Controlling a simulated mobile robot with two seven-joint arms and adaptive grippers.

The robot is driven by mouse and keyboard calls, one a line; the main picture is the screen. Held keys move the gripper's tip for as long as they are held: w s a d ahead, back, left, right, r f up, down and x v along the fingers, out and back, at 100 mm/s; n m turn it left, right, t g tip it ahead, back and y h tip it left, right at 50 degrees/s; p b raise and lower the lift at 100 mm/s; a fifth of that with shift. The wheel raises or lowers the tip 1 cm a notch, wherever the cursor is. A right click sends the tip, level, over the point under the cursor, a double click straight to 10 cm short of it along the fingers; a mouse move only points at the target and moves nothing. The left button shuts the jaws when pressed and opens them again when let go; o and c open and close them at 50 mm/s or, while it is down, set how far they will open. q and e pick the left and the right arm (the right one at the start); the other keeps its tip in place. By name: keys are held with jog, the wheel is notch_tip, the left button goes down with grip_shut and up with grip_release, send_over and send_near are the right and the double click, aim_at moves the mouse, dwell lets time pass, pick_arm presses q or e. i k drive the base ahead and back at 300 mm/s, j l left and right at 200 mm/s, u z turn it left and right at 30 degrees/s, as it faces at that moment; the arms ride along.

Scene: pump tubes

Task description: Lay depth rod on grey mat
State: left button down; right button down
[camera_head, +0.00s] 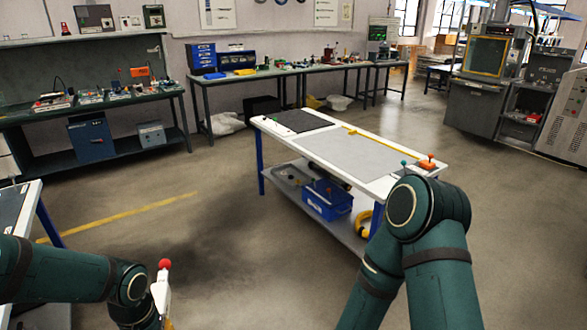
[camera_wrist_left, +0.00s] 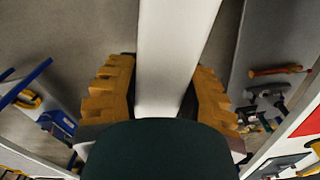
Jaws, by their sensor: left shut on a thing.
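My left gripper (camera_wrist_left: 163,85) is shut on a long pale bar, taken to be the depth rod (camera_wrist_left: 177,45), with a yellow finger on either side in the left wrist view. In the head view the rod's pale upper part (camera_head: 160,289) and a red ball at its top (camera_head: 165,263) stand up beside my left wrist at the lower left. The grey mat (camera_head: 350,155) lies flat on the white table (camera_head: 380,189) ahead, well apart from the rod. Only my right arm shows, bent in front of the table's near end; its gripper is out of view.
A black mat (camera_head: 296,121) lies at the table's far left end. A yellow strip (camera_head: 377,141) runs along the grey mat's far side. An orange item (camera_head: 427,163) sits at the right end. A blue crate (camera_head: 327,200) is on the shelf below. Open floor lies left of the table.

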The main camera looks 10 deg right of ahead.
aim_at(353, 149)
jog(key=i+z, duration=0.15)
jog(key=z, duration=0.25)
jog(key=i+z, duration=0.15)
jog(key=z, duration=0.25)
jog(key=i+z, duration=0.15)
jog(key=z, duration=0.25)
jog(key=i+j+z, duration=0.25)
jog(key=z, duration=0.15)
jog(key=i+j+z, duration=0.25)
jog(key=z, duration=0.15)
jog(key=i+j+z, duration=0.25)
jog(key=j, duration=0.15)
jog(key=i+j+z, duration=0.2)
jog(key=j, duration=0.2)
jog(key=j+z, duration=0.15)
jog(key=j, duration=0.2)
jog(key=i+j+z, duration=0.1)
jog(key=j, duration=0.3)
jog(key=i+j, duration=0.1)
jog(key=j, duration=0.35)
jog(key=i+j, duration=0.15)
jog(key=j, duration=0.3)
jog(key=i+j, duration=0.1)
jog(key=j, duration=0.35)
jog(key=i+j, duration=0.15)
jog(key=j, duration=0.35)
jog(key=i+j+z, duration=0.1)
jog(key=j, duration=0.35)
